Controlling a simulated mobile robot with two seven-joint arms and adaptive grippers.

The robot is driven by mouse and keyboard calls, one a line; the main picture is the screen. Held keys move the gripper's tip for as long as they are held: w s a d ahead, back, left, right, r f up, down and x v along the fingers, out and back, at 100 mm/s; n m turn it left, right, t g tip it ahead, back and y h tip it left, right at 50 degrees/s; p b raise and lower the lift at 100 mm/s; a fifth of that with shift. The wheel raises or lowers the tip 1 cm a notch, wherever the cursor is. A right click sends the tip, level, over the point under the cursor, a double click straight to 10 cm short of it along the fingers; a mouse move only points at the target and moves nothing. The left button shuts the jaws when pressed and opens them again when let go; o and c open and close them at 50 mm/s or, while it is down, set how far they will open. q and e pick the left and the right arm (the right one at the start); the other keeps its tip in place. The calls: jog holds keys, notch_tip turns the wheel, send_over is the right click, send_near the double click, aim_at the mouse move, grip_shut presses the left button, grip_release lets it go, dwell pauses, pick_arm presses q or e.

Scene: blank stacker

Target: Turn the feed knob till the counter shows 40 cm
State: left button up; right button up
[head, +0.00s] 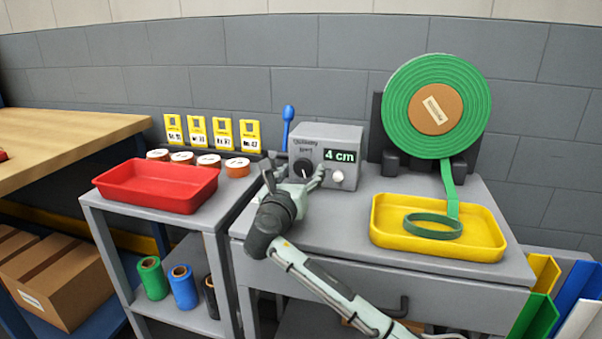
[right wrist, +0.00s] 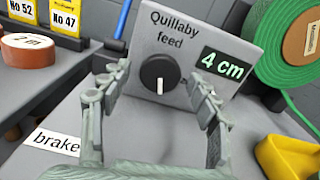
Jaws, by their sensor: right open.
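The grey feed box (head: 351,148) stands on the grey bench, and its counter (head: 341,155) reads 4 cm. The black feed knob (head: 303,168) is on its front. In the right wrist view the knob (right wrist: 160,74) has a white mark pointing down, under the words "Quillaby feed"; the counter (right wrist: 222,64) there also reads 4 cm. My right gripper (head: 293,181) is open in front of the box. In the right wrist view its fingers (right wrist: 159,92) stand apart on either side of the knob, with gaps to it. My left gripper is not in view.
A blue-handled lever (head: 288,114) stands left of the box; a "brake" label (right wrist: 58,139) lies on the bench. A green roll (head: 400,108) feeds a strip into a yellow tray (head: 383,238). A red tray (head: 157,198) and tape rolls are on the left.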

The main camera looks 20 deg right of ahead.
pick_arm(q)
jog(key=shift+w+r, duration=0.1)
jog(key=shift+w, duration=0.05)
pick_arm(e)
jog(key=c, duration=1.2)
jog(key=shift+o, duration=0.2)
jog(key=shift+m+p, duration=0.3)
jog(key=shift+m, duration=0.1)
jog(key=m+p, duration=0.1)
jog(key=m, duration=0.2)
jog(key=shift+a, duration=0.1)
jog(key=shift+m, duration=0.8)
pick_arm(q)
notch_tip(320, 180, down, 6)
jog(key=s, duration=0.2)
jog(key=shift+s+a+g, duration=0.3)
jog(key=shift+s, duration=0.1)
pick_arm(e)
jog(key=shift+m, duration=0.7)
jog(key=o, duration=1.2)
jog(key=shift+c, duration=0.2)
